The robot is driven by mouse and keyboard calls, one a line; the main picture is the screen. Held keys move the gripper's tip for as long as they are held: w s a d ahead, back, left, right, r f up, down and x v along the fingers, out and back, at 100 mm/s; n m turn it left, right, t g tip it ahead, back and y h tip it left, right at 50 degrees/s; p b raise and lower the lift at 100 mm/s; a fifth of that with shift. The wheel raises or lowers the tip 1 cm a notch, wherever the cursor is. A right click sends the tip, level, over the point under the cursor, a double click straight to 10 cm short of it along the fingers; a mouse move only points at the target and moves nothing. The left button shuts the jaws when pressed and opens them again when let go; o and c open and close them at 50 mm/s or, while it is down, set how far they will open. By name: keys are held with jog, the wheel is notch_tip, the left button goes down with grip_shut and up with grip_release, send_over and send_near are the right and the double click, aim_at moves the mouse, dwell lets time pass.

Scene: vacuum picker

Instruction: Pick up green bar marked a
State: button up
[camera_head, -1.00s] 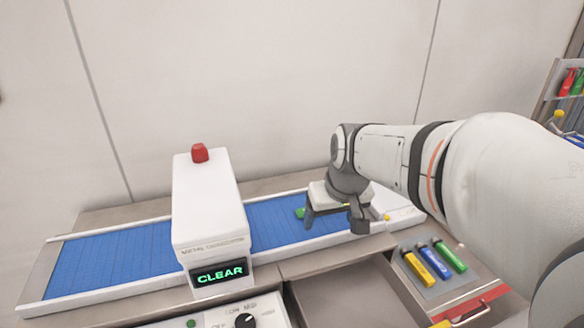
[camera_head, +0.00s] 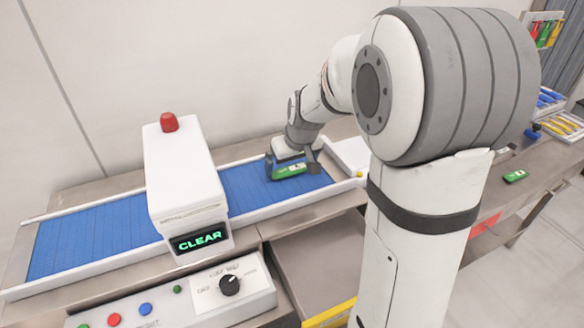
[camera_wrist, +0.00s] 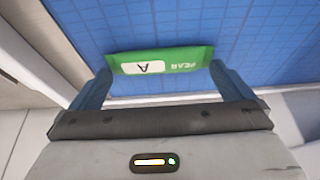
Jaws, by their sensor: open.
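My gripper (camera_wrist: 159,70) is open, with one finger near each end of the bar. In the head view my gripper (camera_head: 292,165) is low over the belt. I cannot tell whether the fingers touch the bar.
A white detector (camera_head: 185,180) reading CLEAR, with a red lamp on top, straddles the belt to the left. A control panel (camera_head: 185,300) stands in front. Another green item (camera_head: 515,176) lies on the right counter. A rack (camera_head: 540,32) of coloured items stands behind it.

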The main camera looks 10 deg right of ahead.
jog(key=shift+f, duration=0.1)
jog(key=c, duration=0.9)
